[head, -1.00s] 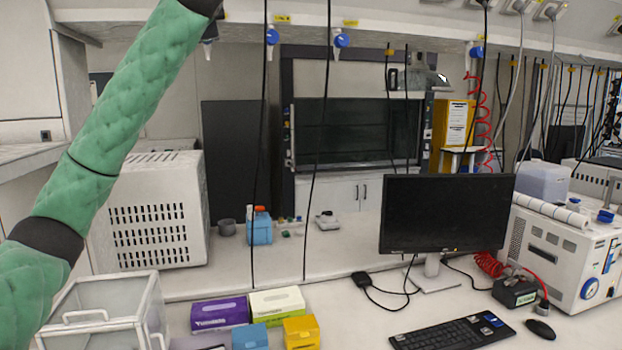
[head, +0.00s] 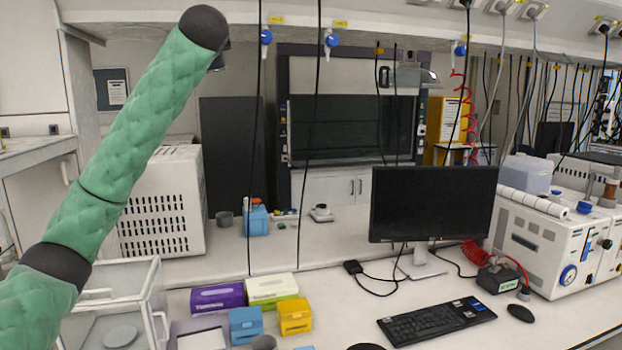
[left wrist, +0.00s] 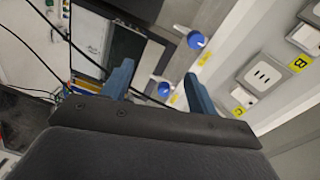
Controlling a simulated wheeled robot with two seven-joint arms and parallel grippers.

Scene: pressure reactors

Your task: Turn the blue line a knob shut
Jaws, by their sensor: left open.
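Blue knobs on white valve bodies hang under the overhead shelf in the head view: a left one (head: 266,37), a middle one (head: 331,40) and a right one (head: 460,49). Small yellow labels sit by them, too small to read, so I cannot tell which is line a. My left arm's dark end is up near the shelf, left of these knobs; its fingers are hidden there. In the left wrist view my left gripper (left wrist: 159,70) is open and empty. A nearer blue knob (left wrist: 196,40) is beyond the right finger's tip; a smaller one (left wrist: 164,89) shows between the fingers.
Black cables (head: 313,150) hang from the shelf among the knobs. The shelf edge (head: 390,17) runs above them. A monitor (head: 432,205), a white perforated box (head: 162,210) and small coloured boxes (head: 246,325) stand on the bench below. Sockets (left wrist: 263,74) line the shelf in the wrist view.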

